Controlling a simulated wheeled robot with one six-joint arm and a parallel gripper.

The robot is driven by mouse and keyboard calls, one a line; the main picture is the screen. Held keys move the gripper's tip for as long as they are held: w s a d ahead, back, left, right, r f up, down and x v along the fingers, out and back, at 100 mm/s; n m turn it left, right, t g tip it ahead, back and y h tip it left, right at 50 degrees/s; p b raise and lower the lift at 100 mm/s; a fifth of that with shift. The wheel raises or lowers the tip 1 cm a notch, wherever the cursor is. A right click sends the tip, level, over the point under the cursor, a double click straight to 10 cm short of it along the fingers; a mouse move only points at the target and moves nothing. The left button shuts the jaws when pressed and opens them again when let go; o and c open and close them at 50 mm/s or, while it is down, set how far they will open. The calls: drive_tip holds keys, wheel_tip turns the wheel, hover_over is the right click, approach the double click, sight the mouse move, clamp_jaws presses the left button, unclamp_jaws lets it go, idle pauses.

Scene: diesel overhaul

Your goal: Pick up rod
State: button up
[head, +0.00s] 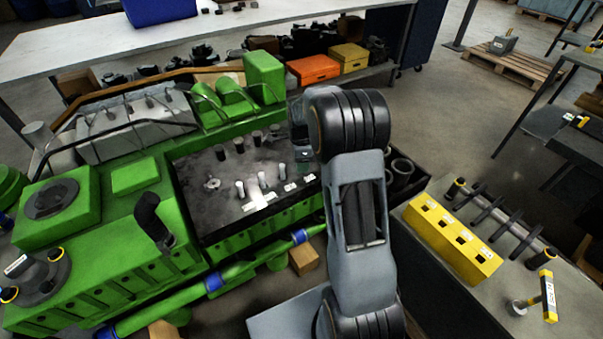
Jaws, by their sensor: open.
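My gripper (302,150) is small and partly hidden behind my arm, above the right end of the green engine's open dark deck (205,200). Its fingertips are hard to make out, and I see nothing held in it. I cannot tell for sure which part is the rod. A grey rod-like part (518,307) with a round end lies on the right bench, beside a yellow-and-black upright piece (549,295) with a white label. Short white pegs (240,188) and dark cylinders (239,146) stand on the engine deck.
The green engine (120,235) fills the left. The right bench (480,285) holds a yellow block (455,240) with labelled holes and a dark shaft (505,220). A dark crate (405,178) with rings stands between them. Orange (313,70) and yellow (349,57) boxes sit behind.

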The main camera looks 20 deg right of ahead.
drive_tip(key=shift+c, duration=0.2)
clamp_jaws()
drive_tip(key=shift+r, duration=0.1)
